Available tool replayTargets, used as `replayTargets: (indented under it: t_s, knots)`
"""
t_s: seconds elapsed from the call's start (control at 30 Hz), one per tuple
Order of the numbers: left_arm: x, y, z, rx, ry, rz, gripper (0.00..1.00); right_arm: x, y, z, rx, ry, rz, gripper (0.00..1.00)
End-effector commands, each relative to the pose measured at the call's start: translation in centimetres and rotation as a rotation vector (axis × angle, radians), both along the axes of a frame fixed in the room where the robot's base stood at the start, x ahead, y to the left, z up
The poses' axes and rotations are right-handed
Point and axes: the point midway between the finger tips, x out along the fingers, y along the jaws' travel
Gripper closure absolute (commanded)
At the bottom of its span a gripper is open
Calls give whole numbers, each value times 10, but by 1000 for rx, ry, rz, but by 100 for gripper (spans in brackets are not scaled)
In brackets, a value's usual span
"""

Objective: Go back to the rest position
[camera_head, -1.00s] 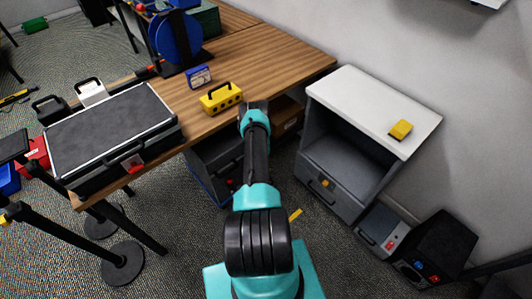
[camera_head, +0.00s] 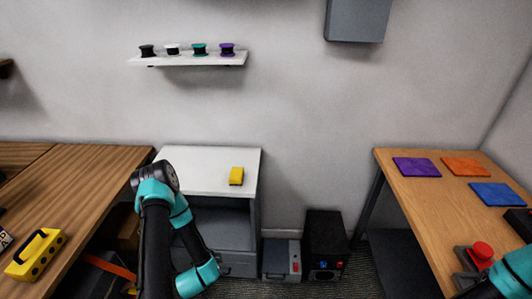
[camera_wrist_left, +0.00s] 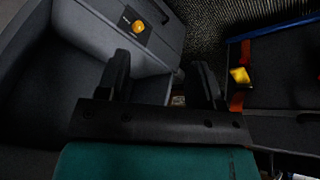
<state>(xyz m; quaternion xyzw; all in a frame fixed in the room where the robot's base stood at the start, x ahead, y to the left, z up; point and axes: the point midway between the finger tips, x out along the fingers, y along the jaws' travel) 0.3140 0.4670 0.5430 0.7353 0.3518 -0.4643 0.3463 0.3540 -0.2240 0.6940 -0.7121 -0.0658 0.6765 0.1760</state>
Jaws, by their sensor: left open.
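My left arm (camera_head: 155,225), black and teal, rises at the lower left of the head view, in front of the white-topped cabinet (camera_head: 195,165). Its gripper fingers cannot be made out there. In the left wrist view my left gripper (camera_wrist_left: 160,70) has its two black fingers spread wide with nothing between them. It hangs near a grey drawer front (camera_wrist_left: 100,25) with a round yellow knob (camera_wrist_left: 138,28). Only a teal part of my right arm (camera_head: 512,272) shows at the lower right edge of the head view; its gripper is out of view.
A yellow block (camera_head: 236,176) lies on the cabinet top. A yellow case (camera_head: 36,254) sits on the left desk (camera_head: 85,180). A wall shelf (camera_head: 190,59) carries several spools.

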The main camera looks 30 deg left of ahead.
Motion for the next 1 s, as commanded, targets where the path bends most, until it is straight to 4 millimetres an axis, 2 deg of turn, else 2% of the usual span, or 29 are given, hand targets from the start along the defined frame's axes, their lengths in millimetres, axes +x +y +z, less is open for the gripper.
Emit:
replayTargets:
  t_s: [0.03, 0.1, 0.3, 0.47, 0.6, 0.7, 0.8, 1.0]
  knots:
    - [14, -18, 11, -28, -1, -66, 40, 0, 0, 0, 0, 0, 0, 57]
    - [28, -42, 24, -68, 6, -152, 40, 0, 0, 0, 0, 0, 0, 57]
    - [53, -114, 64, -171, 39, -405, 40, 0, 0, 0, 0, 0, 0, 57]
    - [58, -168, 98, -237, 77, -613, 40, 0, 0, 0, 0, 0, 0, 57]
    - [52, -210, 127, -282, 121, -786, 40, 0, 0, 0, 0, 0, 0, 57]
    - [46, -230, 141, -303, 149, -877, 40, 0, 0, 0, 0, 0, 0, 57]
    - [42, -240, 149, -313, 167, -929, 40, 0, 0, 0, 0, 0, 0, 57]
    - [40, -244, 151, -317, 173, -946, 40, 0, 0, 0, 0, 0, 0, 57]
